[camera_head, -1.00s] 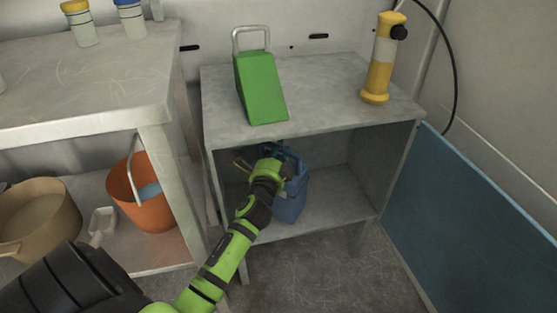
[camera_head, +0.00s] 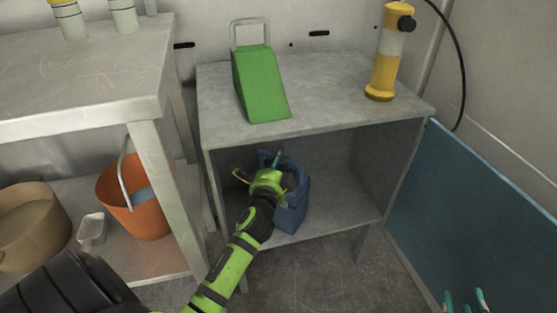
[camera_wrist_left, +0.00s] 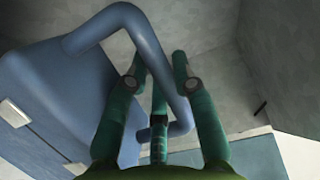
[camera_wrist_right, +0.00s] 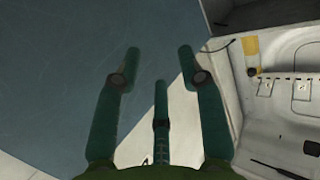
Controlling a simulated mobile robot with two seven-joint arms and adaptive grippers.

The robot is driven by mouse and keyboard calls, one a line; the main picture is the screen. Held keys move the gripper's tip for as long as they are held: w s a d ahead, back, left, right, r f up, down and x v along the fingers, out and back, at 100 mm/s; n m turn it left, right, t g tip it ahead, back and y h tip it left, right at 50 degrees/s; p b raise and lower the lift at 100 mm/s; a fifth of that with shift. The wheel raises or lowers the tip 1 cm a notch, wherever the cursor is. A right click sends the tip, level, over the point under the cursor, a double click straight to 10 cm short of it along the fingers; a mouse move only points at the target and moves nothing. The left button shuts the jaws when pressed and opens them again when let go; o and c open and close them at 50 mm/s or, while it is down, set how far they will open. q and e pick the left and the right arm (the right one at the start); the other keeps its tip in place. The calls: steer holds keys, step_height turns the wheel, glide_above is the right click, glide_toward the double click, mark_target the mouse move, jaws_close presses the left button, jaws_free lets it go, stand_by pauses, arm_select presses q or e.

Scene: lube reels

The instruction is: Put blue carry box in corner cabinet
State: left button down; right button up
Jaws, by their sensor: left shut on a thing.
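The blue carry box (camera_head: 294,205) is inside the open corner cabinet (camera_head: 308,122), toward its left side on or just above the cabinet floor; I cannot tell if it touches. My left arm reaches in from the front, and its gripper (camera_head: 275,160) is at the top of the box. In the left wrist view the blue box (camera_wrist_left: 50,95) is at the left, and its handle passes between the fingers of my left gripper (camera_wrist_left: 157,62), which is shut on it. My right gripper (camera_head: 463,300) is at the lower right, open and empty; it also shows in the right wrist view (camera_wrist_right: 160,58).
A green wedge (camera_head: 260,85) and a yellow lamp-like tool (camera_head: 387,55) stand on the cabinet top. The blue door panel (camera_head: 475,215) is swung open at the right. A bench at the left holds an orange bucket (camera_head: 140,205) and a tan pot (camera_head: 30,225). The cabinet's right half is free.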

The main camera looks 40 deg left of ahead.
arm_select(q)
steer(key=shift+r, duration=0.15)
arm_select(e)
steer(key=shift+r, duration=0.2)
steer(key=shift+a+r, duration=0.1)
steer(key=shift+r, duration=0.1)
arm_select(q)
steer(key=c, duration=1)
jaws_free()
steer(key=shift+f, duration=0.25)
steer(key=shift+c, duration=0.2)
arm_select(e)
steer(key=shift+r, duration=0.2)
